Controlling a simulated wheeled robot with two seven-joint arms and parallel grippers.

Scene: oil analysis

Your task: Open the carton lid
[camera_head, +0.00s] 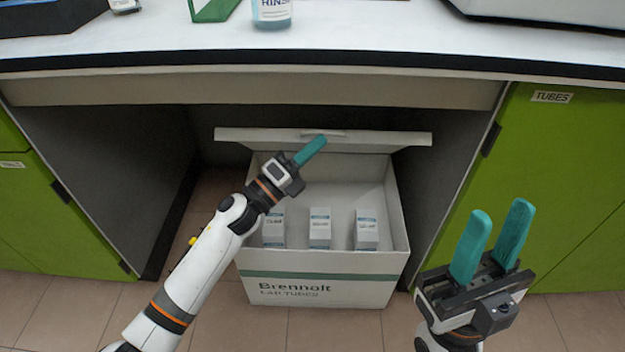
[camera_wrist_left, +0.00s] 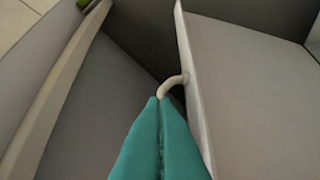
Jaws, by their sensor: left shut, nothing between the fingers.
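The white carton (camera_head: 323,262), labelled Brennolt Lab Tubes, stands on the floor under the bench. Its lid (camera_head: 390,140) is raised at the back, and the inside shows with small boxes (camera_head: 320,228) in a row. My left gripper (camera_head: 318,141) is shut and empty, its teal fingertips at the lid near its handle (camera_head: 335,134). In the left wrist view the shut fingertips (camera_wrist_left: 158,100) are at the curved pale handle (camera_wrist_left: 172,83) on the lid's edge (camera_wrist_left: 190,90); whether they touch is unclear. My right gripper (camera_head: 496,222) is open and empty, right of the carton.
The bench top (camera_head: 380,35) overhangs the carton, with a bottle (camera_head: 271,12) and a green object (camera_head: 212,8) on it. Green cabinets (camera_head: 560,160) flank the knee space. Tiled floor (camera_head: 320,328) lies clear in front of the carton.

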